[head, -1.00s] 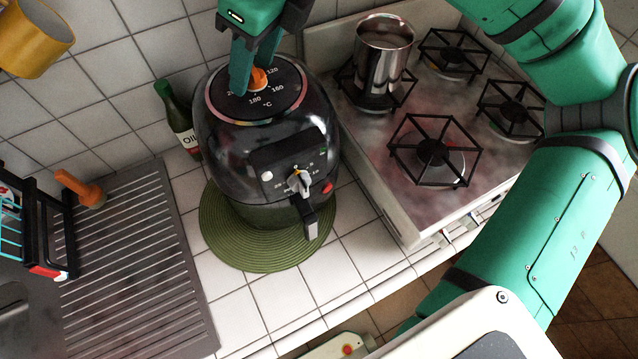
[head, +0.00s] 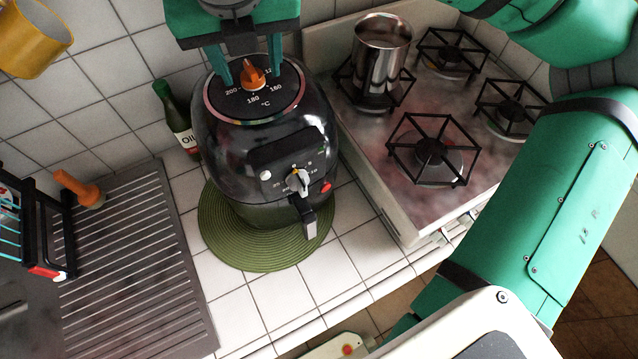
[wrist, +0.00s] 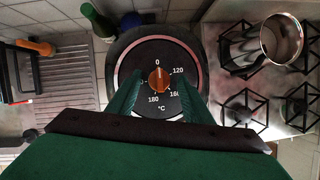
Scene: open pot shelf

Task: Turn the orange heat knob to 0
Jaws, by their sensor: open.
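The orange heat knob (head: 252,77) sits on the round black dial on top of a dark air fryer (head: 232,155). In the wrist view the knob (wrist: 159,80) stands upright in the picture, its upper end close to the 0 mark. The marks 120, 160 and 180 also show around it. My gripper (head: 248,80) is open above the dial, one finger on each side of the knob. In the wrist view my gripper (wrist: 159,92) shows gaps between both fingers and the knob. The left finger covers part of the dial's markings there.
A green oil bottle (head: 177,117) stands close to the fryer's left. A gas hob (head: 413,205) with a steel pot (head: 381,55) is at its right. The fryer stands on a green round mat (head: 222,245); bare tiles lie in front.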

